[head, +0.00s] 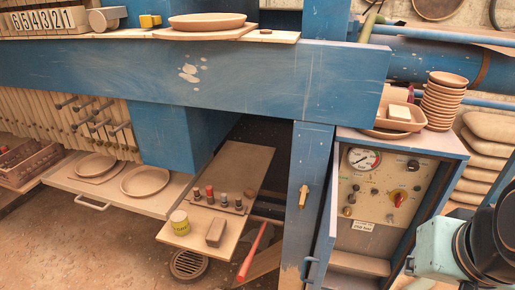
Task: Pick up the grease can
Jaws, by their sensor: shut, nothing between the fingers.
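A small round can with a yellow-green label and a pale lid, which fits the grease can (180,223), stands upright at the front left of a low wooden shelf board (197,240). Its label is too small to read. A brown block (216,232) stands just to its right, apart from it. My arm shows only as a teal and dark link at the lower right edge, far from the can. My gripper's fingers are out of view.
Behind the can, several small knobbed pieces stand on a dark strip (222,204). A red bar (252,252) leans at the board's right. The blue beam (240,80) overhangs the shelf. A blue post (304,195) and an open control cabinet (385,195) stand to the right.

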